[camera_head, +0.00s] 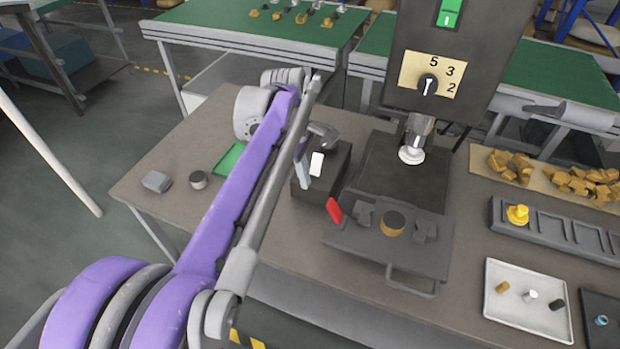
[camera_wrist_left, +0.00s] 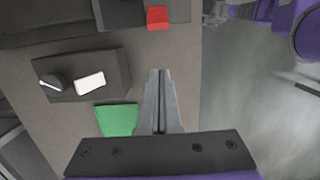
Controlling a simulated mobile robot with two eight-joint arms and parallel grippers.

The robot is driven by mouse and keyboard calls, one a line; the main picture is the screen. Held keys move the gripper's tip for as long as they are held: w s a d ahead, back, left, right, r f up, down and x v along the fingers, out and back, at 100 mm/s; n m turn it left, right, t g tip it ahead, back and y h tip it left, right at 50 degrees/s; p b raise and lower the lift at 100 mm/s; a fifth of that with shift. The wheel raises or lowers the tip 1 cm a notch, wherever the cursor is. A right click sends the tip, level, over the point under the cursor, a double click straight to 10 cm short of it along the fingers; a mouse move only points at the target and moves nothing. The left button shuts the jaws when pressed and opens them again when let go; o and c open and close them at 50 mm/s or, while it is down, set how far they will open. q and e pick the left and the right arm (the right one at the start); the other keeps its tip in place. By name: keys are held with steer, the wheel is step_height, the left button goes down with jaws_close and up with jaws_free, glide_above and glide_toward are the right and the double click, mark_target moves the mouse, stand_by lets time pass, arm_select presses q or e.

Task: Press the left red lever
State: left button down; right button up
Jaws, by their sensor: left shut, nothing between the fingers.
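The red lever (camera_head: 334,210) stands upright at the left end of a dark fixture (camera_head: 350,238) with a round brown piece on it. The lever also shows at the top edge of the left wrist view (camera_wrist_left: 158,17). No second red lever is distinguishable. My left gripper (camera_head: 304,180) points down beside the small black box, up and left of the lever and apart from it. In the left wrist view its grey fingers (camera_wrist_left: 159,78) are closed together, empty, with bare table beyond the tips. My purple arm crosses the table's left part. My right gripper is not in view.
The black box (camera_head: 330,175) carries a white button (camera_head: 316,163) and stands close beside my fingers. A dark machine (camera_head: 450,50) with a dial rises behind the fixture. A green patch (camera_head: 230,158) lies left of my arm. A white tray (camera_head: 528,302) is at right.

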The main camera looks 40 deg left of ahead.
mark_target(334, 211)
arm_select(q)
steer(key=w+d+f, duration=0.1)
steer(key=d+f, duration=0.3)
steer(key=f, duration=0.1)
steer(key=shift+w+d+f+p, duration=0.15)
steer(key=shift+d+f+p, duration=0.15)
steer(key=shift+f+p, duration=0.05)
steer(key=shift+d, duration=0.1)
